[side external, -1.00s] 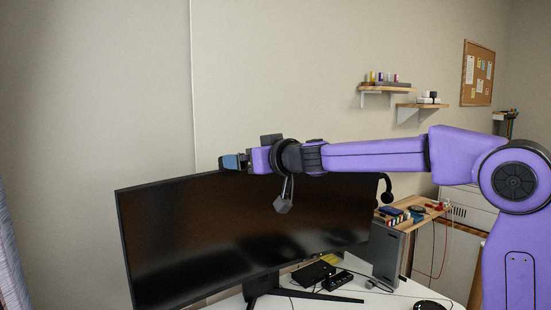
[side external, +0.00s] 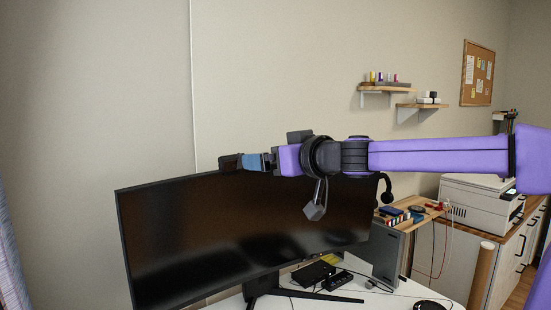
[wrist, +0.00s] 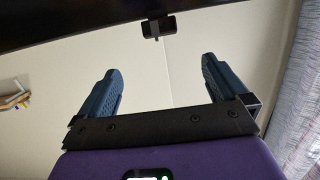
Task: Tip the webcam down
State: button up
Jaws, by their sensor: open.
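The webcam (wrist: 158,27) is a small dark block on the edge of the large black monitor (wrist: 75,18), at the top centre of the wrist view. In the side view the webcam (side external: 229,162) shows as a dark shape on the top edge of the monitor (side external: 160,230), just left of my fingertips. My gripper (wrist: 160,65) is open, with its two blue fingers wide apart and nothing between them. The webcam lies ahead of the gap between the fingers, apart from them in the wrist view. In the side view my gripper (side external: 243,161) is level with the monitor's top edge.
A headset (side external: 386,188) hangs by the monitor's right end. Below are small black boxes (side external: 314,272) on the white desk and a grey box (side external: 388,252). A curtain (wrist: 298,120) is at the right of the wrist view.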

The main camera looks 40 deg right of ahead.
aim_at(237, 160)
jog(key=w+f+m, duration=0.1)
jog(key=w+m, duration=0.4)
jog(key=m, duration=0.7)
jog(key=w+f+m+t, duration=0.1)
jog(key=w+m, duration=0.4)
jog(key=m, duration=0.7)
jog(key=w+f+m+t, duration=0.1)
jog(key=w+m, duration=0.4)
jog(key=m, duration=0.7)
jog(key=shift+w, duration=0.2)
jog(key=shift+f, duration=0.1)
jog(key=c, duration=1.1)
